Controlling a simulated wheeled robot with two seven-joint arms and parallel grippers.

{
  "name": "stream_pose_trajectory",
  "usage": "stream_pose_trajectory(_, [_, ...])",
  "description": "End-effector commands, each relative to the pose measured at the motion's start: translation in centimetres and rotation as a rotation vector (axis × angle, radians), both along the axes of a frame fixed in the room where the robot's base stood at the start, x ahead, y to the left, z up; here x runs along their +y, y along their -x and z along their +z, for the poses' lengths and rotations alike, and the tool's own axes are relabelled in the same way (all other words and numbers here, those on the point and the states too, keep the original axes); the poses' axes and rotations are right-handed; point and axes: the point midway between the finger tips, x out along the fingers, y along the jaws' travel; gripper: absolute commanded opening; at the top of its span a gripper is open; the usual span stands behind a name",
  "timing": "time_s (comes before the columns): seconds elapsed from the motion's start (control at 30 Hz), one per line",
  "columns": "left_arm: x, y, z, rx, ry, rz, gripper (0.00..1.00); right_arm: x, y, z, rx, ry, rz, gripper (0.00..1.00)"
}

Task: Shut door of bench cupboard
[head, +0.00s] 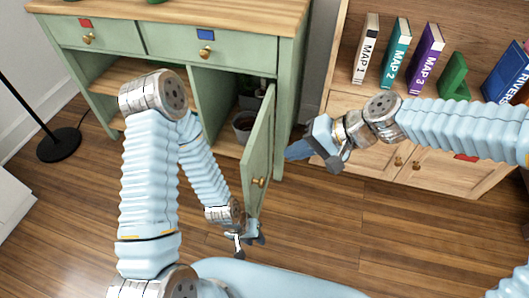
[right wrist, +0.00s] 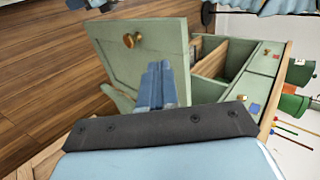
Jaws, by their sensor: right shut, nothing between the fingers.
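The green bench cupboard (head: 290,75) has a wooden top, and its door (head: 259,150) stands open, swung out toward me. The door has a brass knob (head: 259,181); door (right wrist: 150,45) and knob (right wrist: 132,40) also show in the right wrist view. My right gripper (head: 292,152) is shut and empty, beside the door's outer face at the right. In the right wrist view its fingers (right wrist: 158,85) overlap the door panel; I cannot tell whether they touch it. My left gripper (head: 249,243) is low, near the door's free lower end; its jaws are too small to read.
Potted plants (head: 243,124) stand inside the cupboard behind the door. A wooden bookcase (head: 345,105) with books and lower doors stands at the right. A black lamp base (head: 60,146) is on the floor at the left. Wooden floor (head: 330,225) is clear right of the door.

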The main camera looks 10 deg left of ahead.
Motion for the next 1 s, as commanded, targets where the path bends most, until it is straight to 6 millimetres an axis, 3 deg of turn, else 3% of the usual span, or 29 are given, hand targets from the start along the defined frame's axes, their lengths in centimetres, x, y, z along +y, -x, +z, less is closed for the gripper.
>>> stream_pose_trajectory(0.23, [0.1, 0.0, -0.3, -0.001, -0.001, 0.002, 0.33, 4.0, 0.1, -3.7, 0.003, 0.0, 0.004, 0.0])
stream_pose_trajectory(0.5, [0.0, 0.0, 0.2, 0.001, 0.0, -0.001, 0.33, 7.3, 0.1, -3.5, -0.001, 0.001, 0.001, 0.0])
stream_pose_trajectory(1.0, [-0.1, 0.0, 0.2, 0.0, 0.001, -0.001, 0.33, 7.8, 0.1, -3.6, -0.001, 0.001, -0.002, 0.0])
